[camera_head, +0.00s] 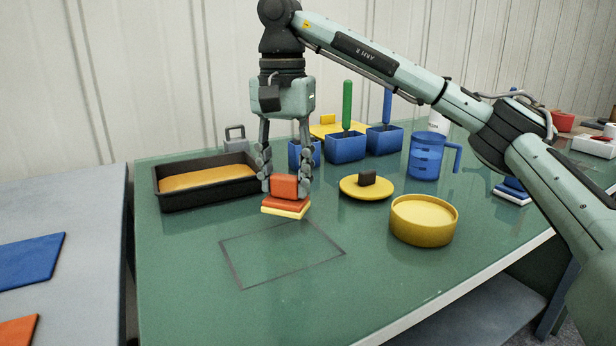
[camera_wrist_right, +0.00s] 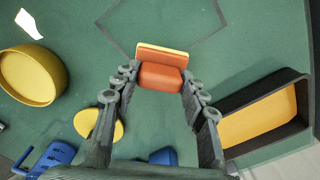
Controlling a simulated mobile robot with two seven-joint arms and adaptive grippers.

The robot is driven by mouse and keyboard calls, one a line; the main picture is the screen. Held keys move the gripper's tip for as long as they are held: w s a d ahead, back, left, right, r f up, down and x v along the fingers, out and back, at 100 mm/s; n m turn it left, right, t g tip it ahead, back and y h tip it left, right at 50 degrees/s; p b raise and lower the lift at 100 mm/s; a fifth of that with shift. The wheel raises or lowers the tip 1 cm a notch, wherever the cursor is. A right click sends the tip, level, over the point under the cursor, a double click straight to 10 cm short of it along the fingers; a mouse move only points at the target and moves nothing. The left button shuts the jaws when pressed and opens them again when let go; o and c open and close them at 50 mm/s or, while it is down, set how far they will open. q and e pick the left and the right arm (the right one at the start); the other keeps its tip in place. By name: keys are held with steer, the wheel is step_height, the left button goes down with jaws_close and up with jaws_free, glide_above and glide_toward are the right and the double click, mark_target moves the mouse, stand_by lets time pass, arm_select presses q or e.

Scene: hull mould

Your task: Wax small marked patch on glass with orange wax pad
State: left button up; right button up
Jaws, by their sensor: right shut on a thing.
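The orange wax pad (camera_head: 285,190) has an orange block grip on top and a yellow layer underneath. My right gripper (camera_head: 285,184) points down and is shut on the pad's orange grip. The pad is at the far edge of the marked patch (camera_head: 280,255), a dark square outline on the green glass top. I cannot tell whether the pad touches the glass. In the right wrist view the pad (camera_wrist_right: 160,70) sits between the fingertips, and part of the patch outline (camera_wrist_right: 215,32) shows beyond it. My left gripper is not in view.
A black tray with yellow content (camera_head: 205,194) stands left of the gripper. A yellow lid with a dark knob (camera_head: 362,193), a yellow round tub (camera_head: 423,222), a blue jug (camera_head: 427,158) and blue boxes (camera_head: 346,148) stand right and behind. The glass in front is clear.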

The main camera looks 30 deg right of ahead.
steer(key=a, duration=1.1)
steer(key=shift+s+a, duration=0.15)
steer(key=shift+a, duration=0.05)
steer(key=s+b, duration=0.2)
steer(key=s, duration=0.5)
steer(key=shift+s+d+f, duration=0.1)
steer(key=shift+s, duration=0.25)
steer(key=shift+f+b, duration=0.85)
steer(key=shift+f, duration=0.1)
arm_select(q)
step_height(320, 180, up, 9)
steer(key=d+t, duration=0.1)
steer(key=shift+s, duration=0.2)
arm_select(e)
steer(key=shift+f, duration=0.2)
arm_select(q)
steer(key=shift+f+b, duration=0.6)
steer(key=shift+b, duration=0.1)
arm_select(e)
steer(key=shift+f, duration=0.8)
